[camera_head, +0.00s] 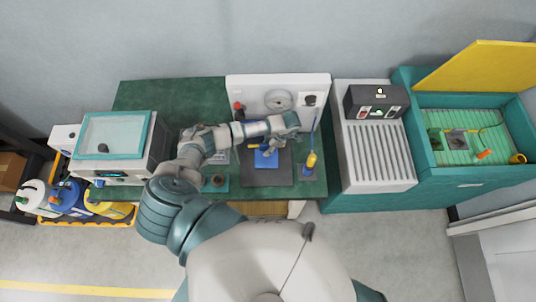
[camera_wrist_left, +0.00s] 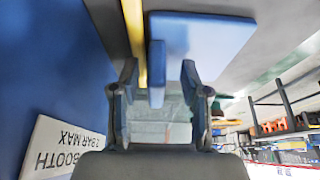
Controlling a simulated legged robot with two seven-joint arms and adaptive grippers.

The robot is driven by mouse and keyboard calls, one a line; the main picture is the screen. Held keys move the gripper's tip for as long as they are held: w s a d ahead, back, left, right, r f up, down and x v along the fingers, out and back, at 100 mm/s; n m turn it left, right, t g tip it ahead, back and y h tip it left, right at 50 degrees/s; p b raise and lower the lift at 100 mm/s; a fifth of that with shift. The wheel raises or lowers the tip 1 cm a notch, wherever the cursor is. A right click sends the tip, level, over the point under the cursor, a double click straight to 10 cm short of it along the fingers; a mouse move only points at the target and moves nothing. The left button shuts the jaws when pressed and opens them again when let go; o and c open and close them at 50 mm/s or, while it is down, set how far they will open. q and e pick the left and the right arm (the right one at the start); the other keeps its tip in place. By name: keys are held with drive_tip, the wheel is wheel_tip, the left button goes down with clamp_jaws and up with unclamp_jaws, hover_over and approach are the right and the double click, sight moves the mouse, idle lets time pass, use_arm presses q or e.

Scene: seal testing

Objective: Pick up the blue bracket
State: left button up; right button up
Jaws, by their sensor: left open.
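The blue bracket (camera_head: 266,158) sits on a dark mat (camera_head: 270,178) in front of the white gauge panel. In the left wrist view the bracket shows a broad flat plate (camera_wrist_left: 208,42) and a narrow upright flange (camera_wrist_left: 156,72). My left gripper (camera_head: 278,139) is over the mat, at the bracket. In the left wrist view its fingers (camera_wrist_left: 158,78) are open, one on each side of the flange, with visible gaps. The hand and forearm hide part of the bracket in the head view. My right gripper is not in view.
The white panel (camera_head: 245,88) with a gauge (camera_head: 278,101) stands close behind. A yellow-and-blue tool (camera_head: 312,158) stands upright just right of the mat. A grey ribbed unit (camera_head: 378,155) and a teal bin (camera_head: 425,160) are further right; a clear-lidded box (camera_head: 112,135) is left.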

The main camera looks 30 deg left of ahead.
use_arm(q)
drive_tip(key=shift+a, duration=0.2)
drive_tip(key=shift+a+f, duration=0.1)
drive_tip(key=shift+a, duration=0.25)
drive_tip(key=c, duration=0.8)
drive_tip(key=shift+a, duration=0.1)
clamp_jaws()
drive_tip(key=shift+w+d, duration=0.1)
drive_tip(key=shift+d, duration=0.25)
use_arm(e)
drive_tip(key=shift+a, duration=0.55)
